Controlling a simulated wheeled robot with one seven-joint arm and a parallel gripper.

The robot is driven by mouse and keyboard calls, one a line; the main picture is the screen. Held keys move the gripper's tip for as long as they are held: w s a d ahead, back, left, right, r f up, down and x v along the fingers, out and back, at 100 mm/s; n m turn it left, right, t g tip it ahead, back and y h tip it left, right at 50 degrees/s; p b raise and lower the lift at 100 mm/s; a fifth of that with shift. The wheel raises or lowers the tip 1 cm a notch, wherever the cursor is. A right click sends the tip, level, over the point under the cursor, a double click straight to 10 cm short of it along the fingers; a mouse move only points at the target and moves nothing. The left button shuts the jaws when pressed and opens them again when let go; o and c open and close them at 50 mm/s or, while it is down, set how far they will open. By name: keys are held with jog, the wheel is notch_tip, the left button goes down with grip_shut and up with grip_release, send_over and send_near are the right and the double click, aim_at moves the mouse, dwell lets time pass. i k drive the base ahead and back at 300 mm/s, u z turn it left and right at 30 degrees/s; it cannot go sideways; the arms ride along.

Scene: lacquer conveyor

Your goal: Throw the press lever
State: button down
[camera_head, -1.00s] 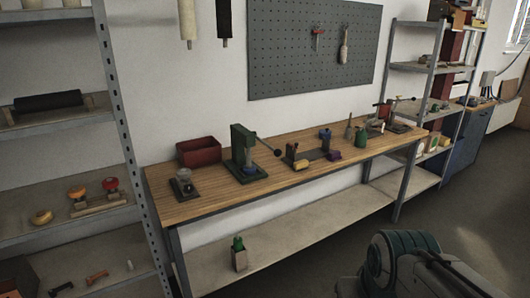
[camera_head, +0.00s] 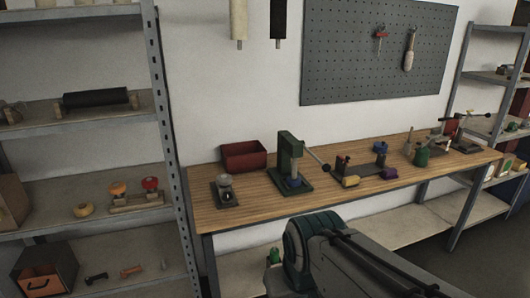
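A green press (camera_head: 288,165) stands on the wooden workbench (camera_head: 253,205), left of the bench's middle. Its lever (camera_head: 314,157) is a thin rod that slopes down to the right from the press head and ends in a dark ball knob (camera_head: 326,168). A small blue piece (camera_head: 294,183) sits at the foot of the press. My arm reaches in from the bottom right in front of the bench; my gripper's fingers do not show.
A red bin (camera_head: 243,156) stands behind and left of the press, and a small device with a glass top (camera_head: 225,188) is at the bench's left end. Yellow (camera_head: 350,182) and purple (camera_head: 389,173) pieces lie to the right. A shelf unit (camera_head: 160,110) bounds the left side.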

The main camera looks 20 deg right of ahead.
aim_at(326, 167)
jog(key=z, duration=0.15)
jog(key=i, duration=1.05)
jog(key=z, duration=0.7)
